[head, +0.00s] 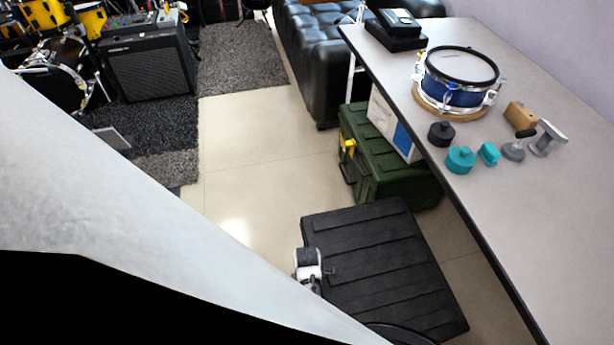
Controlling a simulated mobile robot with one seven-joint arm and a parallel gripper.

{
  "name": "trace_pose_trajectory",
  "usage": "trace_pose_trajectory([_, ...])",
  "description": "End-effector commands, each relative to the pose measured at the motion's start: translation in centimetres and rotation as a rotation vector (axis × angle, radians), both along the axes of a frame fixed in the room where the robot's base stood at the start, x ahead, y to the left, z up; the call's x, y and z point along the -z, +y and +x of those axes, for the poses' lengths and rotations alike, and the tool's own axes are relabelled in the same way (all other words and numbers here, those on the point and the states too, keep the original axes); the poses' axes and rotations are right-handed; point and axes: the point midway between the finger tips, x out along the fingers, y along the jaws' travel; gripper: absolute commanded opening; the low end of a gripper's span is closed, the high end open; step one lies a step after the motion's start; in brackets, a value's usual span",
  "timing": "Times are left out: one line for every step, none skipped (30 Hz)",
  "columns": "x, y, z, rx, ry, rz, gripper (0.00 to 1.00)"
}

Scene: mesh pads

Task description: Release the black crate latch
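The black crate (385,262) stands on the floor near the bottom middle, its ribbed dark lid facing up. A small white and dark piece (309,268) sits at the crate's left edge. It looks like my gripper, partly cut off below by my large pale arm link. Its fingers are too small and covered to tell open from shut, and I cannot tell whether it touches the crate. I cannot make out the latch; it may be hidden behind this piece.
A green crate (388,165) with a yellow latch (349,148) stands behind. The table (520,215) at right holds a blue drum (459,80) and several small items. A black sofa (325,60) is at the back. Tiled floor (250,180) left of the crates is clear.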

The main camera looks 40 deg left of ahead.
Motion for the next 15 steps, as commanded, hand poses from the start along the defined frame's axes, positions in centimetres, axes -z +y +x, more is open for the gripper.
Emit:
trace_pose_trajectory([0.17,0.01,0.00,0.000,0.000,0.000,0.49])
trace_pose_trajectory([0.21,0.01,0.00,0.000,0.000,0.000,0.49])
trace_pose_trajectory([0.24,0.01,0.01,0.000,-0.001,0.001,0.49])
trace_pose_trajectory([0.24,0.02,0.02,0.000,-0.001,0.001,0.49])
trace_pose_trajectory([0.23,0.02,0.02,0.000,-0.001,0.001,0.49])
trace_pose_trajectory([0.23,0.02,0.02,0.000,-0.001,0.001,0.49])
trace_pose_trajectory([0.22,0.01,0.01,0.000,-0.001,0.001,0.49])
trace_pose_trajectory([0.22,0.01,0.01,0.000,-0.001,0.001,0.49])
trace_pose_trajectory([0.22,0.01,0.01,0.000,-0.001,0.001,0.48])
trace_pose_trajectory([0.21,0.01,0.01,0.000,-0.001,0.001,0.44])
trace_pose_trajectory([0.21,0.01,0.01,0.000,-0.001,0.001,0.40])
trace_pose_trajectory([0.21,0.01,0.01,0.000,-0.001,0.001,0.35])
trace_pose_trajectory([0.21,0.01,0.01,0.000,-0.001,0.001,0.31])
trace_pose_trajectory([0.21,0.01,0.01,0.000,-0.001,0.001,0.27])
trace_pose_trajectory([0.21,0.01,0.01,0.000,-0.001,0.001,0.22])
